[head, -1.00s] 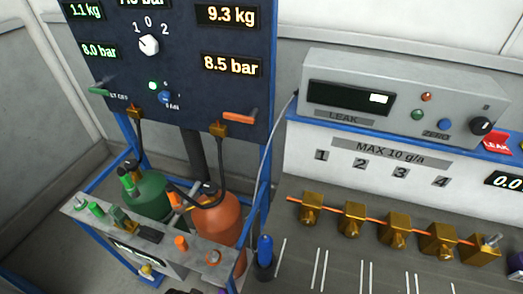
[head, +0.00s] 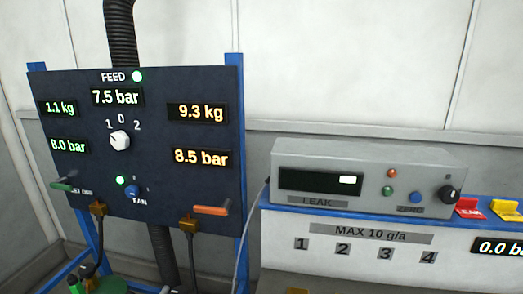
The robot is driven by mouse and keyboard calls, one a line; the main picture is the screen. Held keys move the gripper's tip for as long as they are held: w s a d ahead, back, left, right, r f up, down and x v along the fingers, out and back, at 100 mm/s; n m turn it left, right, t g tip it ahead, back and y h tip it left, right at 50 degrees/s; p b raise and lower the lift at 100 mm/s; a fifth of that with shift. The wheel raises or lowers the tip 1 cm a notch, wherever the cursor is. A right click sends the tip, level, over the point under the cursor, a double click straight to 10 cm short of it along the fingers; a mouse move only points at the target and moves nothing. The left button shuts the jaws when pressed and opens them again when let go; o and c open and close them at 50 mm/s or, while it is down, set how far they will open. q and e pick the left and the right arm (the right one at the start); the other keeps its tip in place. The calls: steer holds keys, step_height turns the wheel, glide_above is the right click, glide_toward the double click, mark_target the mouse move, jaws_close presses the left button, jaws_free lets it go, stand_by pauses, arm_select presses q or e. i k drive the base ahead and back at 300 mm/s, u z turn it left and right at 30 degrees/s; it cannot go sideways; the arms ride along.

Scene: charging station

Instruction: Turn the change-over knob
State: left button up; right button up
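The change-over knob (head: 120,141) is a small white round knob on the dark blue panel (head: 150,200) at the left of the head view. The marks 1, 0 and 2 are set in an arc above it. Its pointer is too small to read surely. The feed display (head: 116,97) above it reads 7.5 bar, with a lit green lamp (head: 137,76) beside the word FEED. Neither of my grippers is in view.
A green lever (head: 62,186) and an orange lever (head: 211,210) stick out low on the panel. A blue fan knob (head: 135,190) sits below the change-over knob. A grey leak meter (head: 368,170) stands on a blue-edged shelf to the right. The space before the panel looks clear.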

mark_target(119, 139)
steer(key=u, duration=1.4)
